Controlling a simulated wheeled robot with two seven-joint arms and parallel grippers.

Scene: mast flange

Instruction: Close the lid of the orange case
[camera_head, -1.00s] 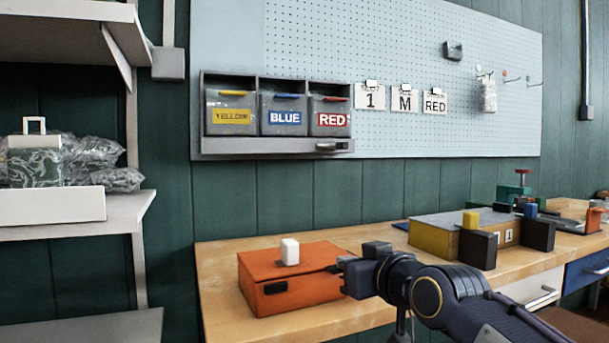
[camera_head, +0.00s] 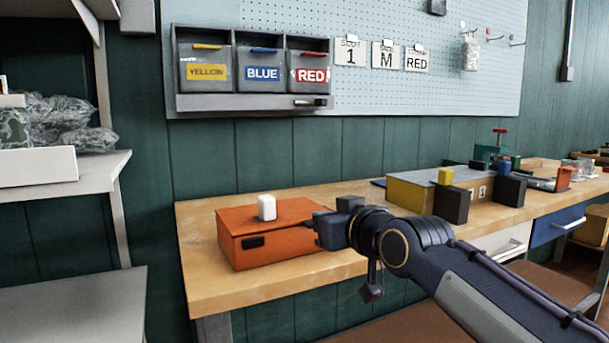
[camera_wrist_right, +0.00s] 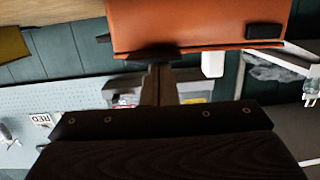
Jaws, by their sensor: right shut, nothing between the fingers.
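The orange case (camera_head: 262,246) stands on the wooden bench, with a dark latch on its front. Its lid (camera_head: 295,212) lies flat over the box, with a thin seam below its edge; I cannot tell whether it is latched. A white block (camera_head: 267,207) sits on the lid. My right gripper (camera_head: 314,228) is at the case's right side, very near or touching it. In the right wrist view the case (camera_wrist_right: 200,22) fills the top, and my shut, empty fingers (camera_wrist_right: 160,68) point at its edge. My left gripper is not in view.
Right of my arm, a yellow-sided box (camera_head: 410,193) and dark blocks (camera_head: 451,205) stand on the bench (camera_head: 225,288). Labelled bins (camera_head: 262,70) hang on the wall above. A shelf (camera_head: 70,190) stands at left. Bench space left and in front of the case is clear.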

